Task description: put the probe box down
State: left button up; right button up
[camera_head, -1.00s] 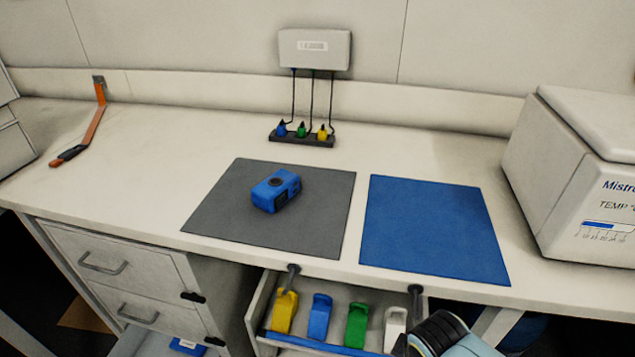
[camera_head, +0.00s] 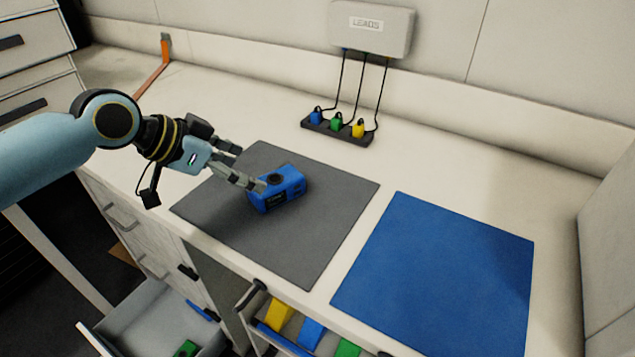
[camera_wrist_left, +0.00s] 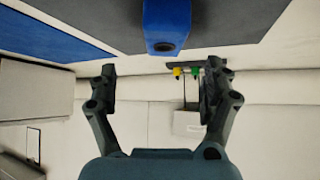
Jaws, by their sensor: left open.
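The probe box is a blue box (camera_head: 280,190) with a dark round spot on top. It sits on the grey mat (camera_head: 310,258). My left gripper (camera_head: 245,167) is at the box's left side in the head view, its fingers spread and close to it; I cannot tell whether a fingertip touches. In the left wrist view the blue box (camera_wrist_left: 166,30) is at the top centre, beyond the open fingers (camera_wrist_left: 158,78), with nothing between them. My right gripper is not in view.
A blue mat (camera_head: 440,270) lies right of the grey one. A strip with blue, green and yellow plugs (camera_head: 337,130) stands behind, wired to a wall box (camera_head: 371,28). An open drawer (camera_head: 246,312) below the front edge holds coloured items. An orange-handled tool (camera_head: 155,75) lies at back left.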

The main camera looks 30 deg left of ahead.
aim_at(271, 181)
pick_arm(q)
jog(key=x, duration=0.4)
jog(key=shift+w+f, duration=0.2)
jog(key=shift+f, duration=0.15)
jog(key=x, duration=0.5)
jog(key=shift+w+a+f+p, duration=0.1)
jog(key=shift+a+f+p, duration=0.1)
jog(key=shift+p, duration=0.1)
jog(key=shift+c, duration=1.1)
jog(key=c, duration=1.4)
jog(key=shift+r, duration=0.2)
jog(key=shift+c, duration=0.2)
